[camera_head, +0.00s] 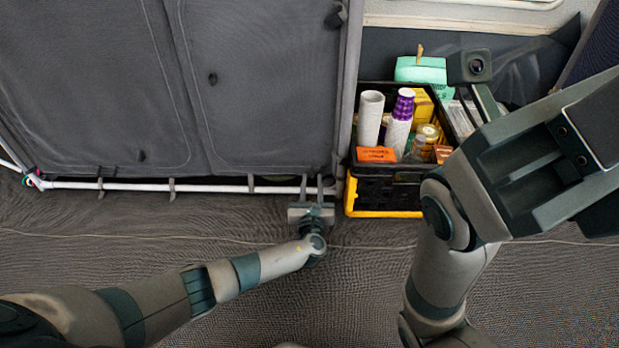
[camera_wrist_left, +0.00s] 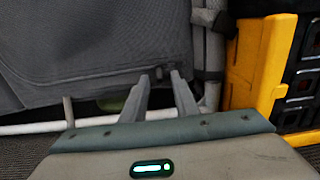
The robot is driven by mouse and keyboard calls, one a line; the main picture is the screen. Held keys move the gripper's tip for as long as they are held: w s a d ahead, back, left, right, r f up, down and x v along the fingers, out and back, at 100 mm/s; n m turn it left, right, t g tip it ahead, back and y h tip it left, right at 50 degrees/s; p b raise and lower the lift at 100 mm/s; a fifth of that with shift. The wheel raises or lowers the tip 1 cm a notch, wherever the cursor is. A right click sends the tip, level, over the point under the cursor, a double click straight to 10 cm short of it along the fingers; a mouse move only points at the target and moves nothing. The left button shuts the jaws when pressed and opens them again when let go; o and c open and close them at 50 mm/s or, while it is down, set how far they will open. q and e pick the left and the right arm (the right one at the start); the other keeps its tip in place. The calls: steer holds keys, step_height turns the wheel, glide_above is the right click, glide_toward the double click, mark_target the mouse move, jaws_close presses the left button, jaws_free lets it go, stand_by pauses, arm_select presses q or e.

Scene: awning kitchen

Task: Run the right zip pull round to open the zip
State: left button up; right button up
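The grey fabric cupboard front (camera_head: 265,80) has two flaps with curved zip lines. My left gripper (camera_head: 312,178) is at the lower right corner of the right flap, fingers pointing up and a gap between them. In the left wrist view a small dark piece, likely the right zip pull (camera_wrist_left: 159,73), shows between the fingertips (camera_wrist_left: 161,77); I cannot tell whether they touch it.
A black and yellow crate (camera_head: 382,212) with cups, tubes and boxes stands close to the right of my left gripper. A white rail (camera_head: 220,188) runs along the cupboard's bottom. The grey floor covering (camera_head: 130,235) in front is clear.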

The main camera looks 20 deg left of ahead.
arm_select(q)
jaws_close()
stand_by(1.5)
